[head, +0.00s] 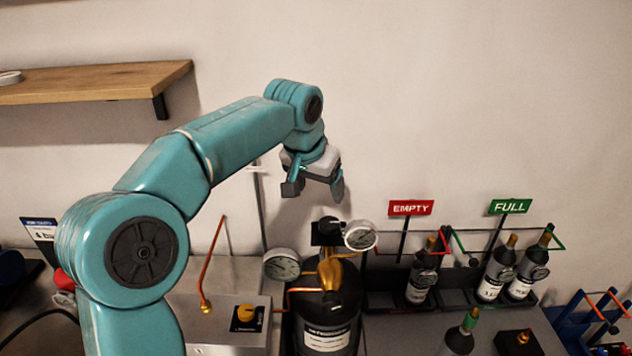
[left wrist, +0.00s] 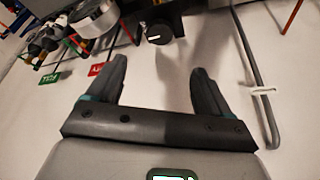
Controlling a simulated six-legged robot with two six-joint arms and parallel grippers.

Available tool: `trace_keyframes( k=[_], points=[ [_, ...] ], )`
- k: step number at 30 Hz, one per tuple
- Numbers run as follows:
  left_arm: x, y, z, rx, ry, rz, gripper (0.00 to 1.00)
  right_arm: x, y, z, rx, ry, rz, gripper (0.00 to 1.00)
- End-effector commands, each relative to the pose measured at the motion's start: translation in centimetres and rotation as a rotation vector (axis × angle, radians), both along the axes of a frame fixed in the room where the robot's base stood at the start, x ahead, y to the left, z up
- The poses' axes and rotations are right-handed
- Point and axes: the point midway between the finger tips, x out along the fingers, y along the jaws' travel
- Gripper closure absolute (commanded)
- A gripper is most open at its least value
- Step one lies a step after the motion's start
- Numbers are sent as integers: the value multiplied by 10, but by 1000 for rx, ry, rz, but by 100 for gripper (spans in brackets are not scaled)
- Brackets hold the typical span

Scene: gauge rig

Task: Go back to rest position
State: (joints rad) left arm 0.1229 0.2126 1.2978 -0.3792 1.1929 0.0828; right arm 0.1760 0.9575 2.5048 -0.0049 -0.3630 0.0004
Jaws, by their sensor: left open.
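My left arm, teal, comes in from the left in the head view and arches over the bench. My left gripper (head: 314,190) points down above the gauge rig. It is open and empty; the left wrist view shows its two dark fingers (left wrist: 152,88) apart with nothing between them. A black tank (head: 328,305) with a brass top stands below it, with one round gauge (head: 281,265) on the left and another gauge (head: 360,235) on the right. A black knob (head: 329,226) sits just under the gripper, apart from it. My right gripper is not in view.
A rack holds dark bottles (head: 420,275) beside a red EMPTY sign (head: 411,208) and a green FULL sign (head: 509,206). A wooden shelf (head: 95,82) is on the wall, upper left. The upper right is clear.

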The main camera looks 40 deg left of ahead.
Motion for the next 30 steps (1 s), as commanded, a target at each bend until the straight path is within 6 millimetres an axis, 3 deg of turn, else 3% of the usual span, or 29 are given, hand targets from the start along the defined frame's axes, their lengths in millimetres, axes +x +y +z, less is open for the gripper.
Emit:
trace_keyframes(
  k=[7, 30],
  points=[
    [-8, -2, 21, 0, -1, 0, 20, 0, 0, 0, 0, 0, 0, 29],
    [-10, -3, 22, 0, -1, 0, 20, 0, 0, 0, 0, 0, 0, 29]
  ],
)
